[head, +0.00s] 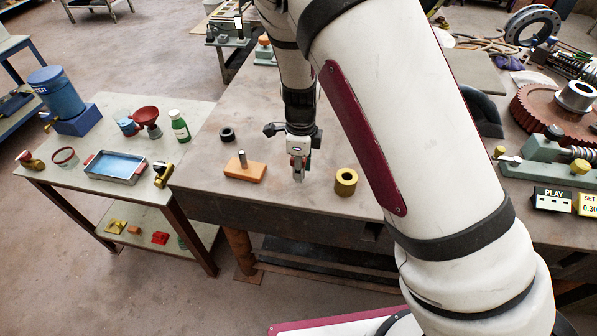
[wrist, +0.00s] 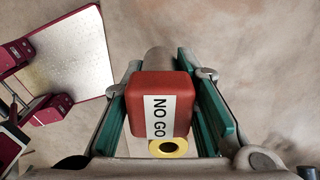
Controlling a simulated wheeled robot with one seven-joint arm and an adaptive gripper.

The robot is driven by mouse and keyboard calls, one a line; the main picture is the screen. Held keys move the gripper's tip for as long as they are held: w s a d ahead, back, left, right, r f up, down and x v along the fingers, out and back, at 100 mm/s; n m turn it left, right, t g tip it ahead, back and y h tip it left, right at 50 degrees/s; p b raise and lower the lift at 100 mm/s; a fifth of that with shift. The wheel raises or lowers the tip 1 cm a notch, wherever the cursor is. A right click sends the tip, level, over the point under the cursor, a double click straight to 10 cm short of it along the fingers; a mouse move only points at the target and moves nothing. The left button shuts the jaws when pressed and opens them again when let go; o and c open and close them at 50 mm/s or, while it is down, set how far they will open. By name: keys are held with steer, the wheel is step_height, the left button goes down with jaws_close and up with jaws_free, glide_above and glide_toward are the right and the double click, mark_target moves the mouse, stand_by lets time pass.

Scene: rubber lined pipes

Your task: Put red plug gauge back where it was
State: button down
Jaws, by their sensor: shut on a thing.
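The red plug gauge (wrist: 178,118) fills the middle of the wrist view. It has a red block body with a white "NO GO" label and a grey cylindrical end beyond it. My gripper (wrist: 168,110) is shut on the red body between its green-lined fingers. In the head view my gripper (head: 298,172) points down over the front part of the workbench, between an orange block with an upright grey pin (head: 246,172) and a yellow ring (head: 346,182). The gauge is mostly hidden there. The yellow ring also shows in the wrist view (wrist: 182,149).
A black ring (head: 227,134) lies behind the orange block on the workbench (head: 205,165). A side table (head: 105,185) at the left holds a blue tray, a green bottle, a red funnel and a blue container.

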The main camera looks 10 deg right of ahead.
steer(key=shift+w+a+f, duration=0.1)
steer(key=shift+w+a, duration=0.05)
steer(key=shift+w, duration=0.75)
steer(key=shift+s+f, duration=0.1)
steer(key=shift+f, duration=1.6)
steer(key=shift+f, duration=0.1)
steer(key=c, duration=1.3)
jaws_free()
